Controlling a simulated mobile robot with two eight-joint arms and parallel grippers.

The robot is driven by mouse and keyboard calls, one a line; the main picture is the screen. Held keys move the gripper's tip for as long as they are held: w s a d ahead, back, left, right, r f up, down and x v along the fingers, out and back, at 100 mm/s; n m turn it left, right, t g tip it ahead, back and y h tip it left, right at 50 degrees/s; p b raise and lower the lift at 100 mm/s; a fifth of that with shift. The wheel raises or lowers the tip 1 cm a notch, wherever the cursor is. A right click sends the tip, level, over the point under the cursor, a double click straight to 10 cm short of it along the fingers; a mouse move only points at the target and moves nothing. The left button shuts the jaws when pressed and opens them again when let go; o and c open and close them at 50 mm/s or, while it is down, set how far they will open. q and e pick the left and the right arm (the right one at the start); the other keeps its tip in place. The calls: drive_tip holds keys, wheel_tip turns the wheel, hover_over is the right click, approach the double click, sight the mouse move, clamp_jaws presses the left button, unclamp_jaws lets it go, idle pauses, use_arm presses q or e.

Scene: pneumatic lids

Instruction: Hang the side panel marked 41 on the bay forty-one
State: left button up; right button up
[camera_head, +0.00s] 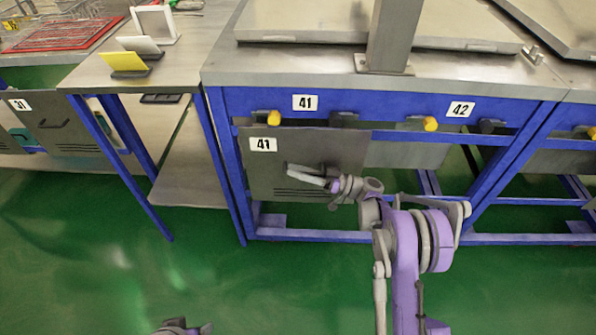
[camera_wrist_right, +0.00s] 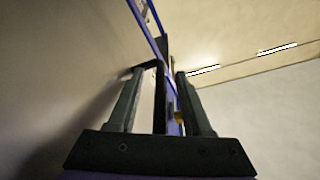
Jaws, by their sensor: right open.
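The grey side panel marked 41 (camera_head: 285,180) is upright at the front of bay forty-one, below the blue rail with the 41 label (camera_head: 305,102). Its top edge lies close under the rail; I cannot tell how it is held there. My right gripper (camera_head: 305,178) is open in front of the panel's lower middle, hiding part of it and most of its handle. In the right wrist view, the open fingers (camera_wrist_right: 158,105) have a dark strip between them, and a pale surface fills the left. Part of what looks like my left gripper (camera_head: 183,328) shows at the bottom edge; its jaws are unclear.
Yellow knobs (camera_head: 273,117) and dark fittings (camera_head: 343,119) sit along the rail. Bay 42 (camera_head: 461,109) is to the right. A side table (camera_head: 100,75) with card holders stands left, and a panel marked 31 (camera_head: 55,125) beyond. The green floor in front is clear.

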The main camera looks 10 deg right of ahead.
drive_tip(key=shift+f, duration=0.1)
drive_tip(key=p+v, duration=0.2)
drive_tip(key=v, duration=0.8)
drive_tip(key=shift+s+d, duration=0.15)
drive_tip(key=shift+d, duration=0.2)
